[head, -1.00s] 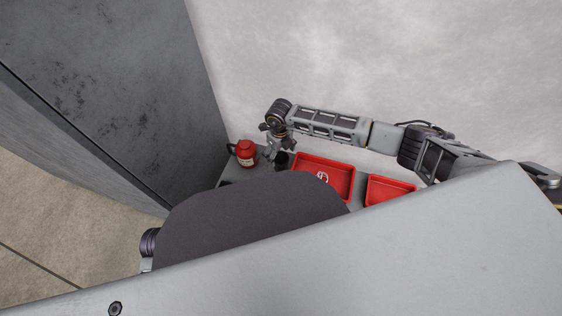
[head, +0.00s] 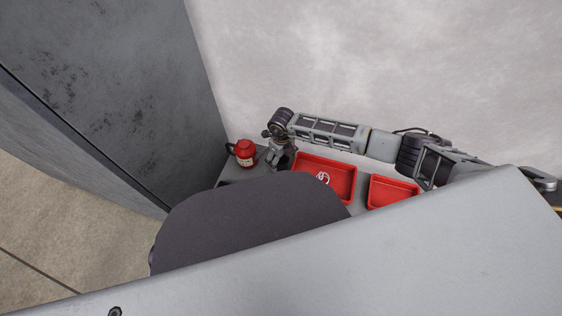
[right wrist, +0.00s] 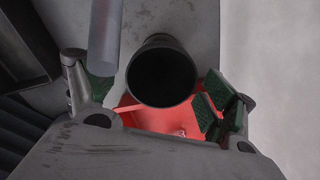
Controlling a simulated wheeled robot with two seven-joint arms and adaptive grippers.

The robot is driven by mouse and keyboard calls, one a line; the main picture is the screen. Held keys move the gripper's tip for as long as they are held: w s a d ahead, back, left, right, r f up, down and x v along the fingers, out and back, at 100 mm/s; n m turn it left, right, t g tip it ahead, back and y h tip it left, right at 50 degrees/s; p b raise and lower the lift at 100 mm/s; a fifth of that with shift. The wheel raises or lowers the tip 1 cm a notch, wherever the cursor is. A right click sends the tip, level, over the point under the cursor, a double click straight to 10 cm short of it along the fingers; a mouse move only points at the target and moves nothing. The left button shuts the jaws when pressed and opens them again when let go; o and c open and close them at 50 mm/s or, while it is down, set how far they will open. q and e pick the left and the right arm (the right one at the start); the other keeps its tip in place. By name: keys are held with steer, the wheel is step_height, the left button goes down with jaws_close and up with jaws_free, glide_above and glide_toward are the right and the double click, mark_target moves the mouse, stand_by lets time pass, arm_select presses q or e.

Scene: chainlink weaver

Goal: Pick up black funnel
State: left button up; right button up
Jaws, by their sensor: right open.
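The black funnel (right wrist: 161,74) shows in the right wrist view as a dark round mouth with a rim. It lies between the two green-padded fingers of my right gripper (right wrist: 157,97), which stand apart on its left and right. I see a gap on the left side; contact on the right is unclear. In the head view my right gripper (head: 279,156) points down over the grey worktop (head: 236,182) and hides the funnel. My left gripper is out of view.
A red canister with a black handle (head: 245,154) stands left of my right gripper. A red tray with a pale ring-like item (head: 340,168) and a smaller red tray (head: 392,191) lie to the right. A grey rod (right wrist: 105,38) shows beside the funnel. A wall stands behind.

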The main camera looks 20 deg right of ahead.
mark_target(282, 160)
steer(key=c, duration=1.1)
steer(key=shift+r, duration=0.1)
steer(key=shift+r+p, duration=0.35)
steer(key=shift+r, duration=0.45)
arm_select(q)
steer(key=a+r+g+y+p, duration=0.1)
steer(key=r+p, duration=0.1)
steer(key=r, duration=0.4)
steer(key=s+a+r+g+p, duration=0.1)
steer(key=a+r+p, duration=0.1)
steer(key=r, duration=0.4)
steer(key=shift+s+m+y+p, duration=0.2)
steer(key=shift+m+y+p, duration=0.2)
steer(key=shift+p, duration=0.1)
arm_select(e)
step_height(282, 160, up, 16)
steer(key=shift+r, duration=0.15)
